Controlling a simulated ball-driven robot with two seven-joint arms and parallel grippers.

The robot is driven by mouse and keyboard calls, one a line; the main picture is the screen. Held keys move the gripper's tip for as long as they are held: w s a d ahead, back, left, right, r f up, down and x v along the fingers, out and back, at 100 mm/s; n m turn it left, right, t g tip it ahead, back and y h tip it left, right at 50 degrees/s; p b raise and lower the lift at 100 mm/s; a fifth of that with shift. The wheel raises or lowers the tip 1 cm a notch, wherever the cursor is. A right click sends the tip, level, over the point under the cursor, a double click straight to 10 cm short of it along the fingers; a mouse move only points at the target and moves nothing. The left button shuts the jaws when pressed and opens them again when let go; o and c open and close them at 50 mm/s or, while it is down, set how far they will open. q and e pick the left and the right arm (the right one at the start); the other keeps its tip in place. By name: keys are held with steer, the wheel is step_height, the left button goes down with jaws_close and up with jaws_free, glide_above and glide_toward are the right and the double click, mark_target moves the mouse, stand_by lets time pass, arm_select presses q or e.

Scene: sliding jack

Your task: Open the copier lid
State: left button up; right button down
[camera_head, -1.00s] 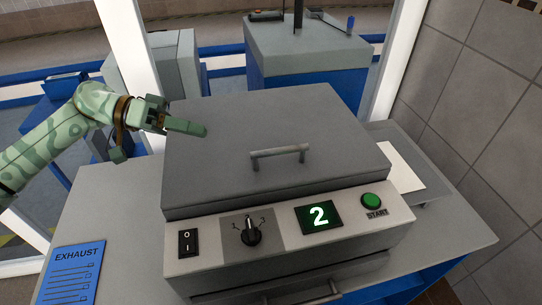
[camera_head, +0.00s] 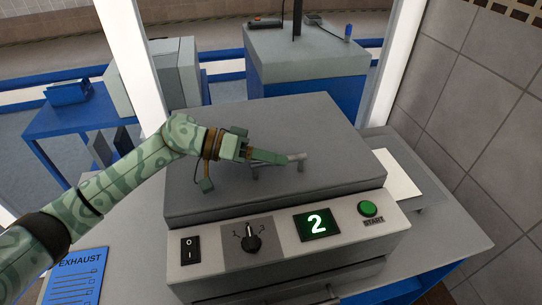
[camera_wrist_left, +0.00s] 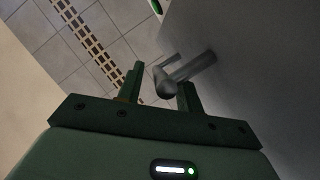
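The grey copier lid (camera_head: 330,125) lies shut on the copier body, with its bar handle (camera_head: 298,158) near the front edge. My left gripper (camera_head: 284,158) reaches over the lid from the left, its fingertips at the handle. In the left wrist view the two fingers (camera_wrist_left: 160,88) are apart, and the handle (camera_wrist_left: 190,70) lies at the gap between them. I cannot tell whether either finger touches it. My right gripper is in neither view.
The front panel (camera_head: 345,225) has a switch, a dial, a display reading 2 and a green START button (camera_head: 368,208). A blue EXHAUST card (camera_head: 75,275) lies at the left. White paper (camera_head: 398,175) lies right of the lid, near a tiled wall.

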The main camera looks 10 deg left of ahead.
arm_select(q)
jaws_close()
steer(key=w+a+r+n+h+p, duration=0.1)
steer(key=w+r+n+p, duration=0.1)
steer(key=w+r+p, duration=0.2)
steer(key=w+a+r+n+g+h+p, duration=0.1)
steer(key=w+r+p, duration=0.3)
steer(key=r+p, duration=0.5)
steer(key=shift+w+a+r+n+p, duration=0.35)
steer(key=shift+a+r+n, duration=0.4)
steer(key=shift+r, duration=1.35)
steer(key=shift+s, duration=0.1)
jaws_free()
steer(key=shift+a, duration=0.1)
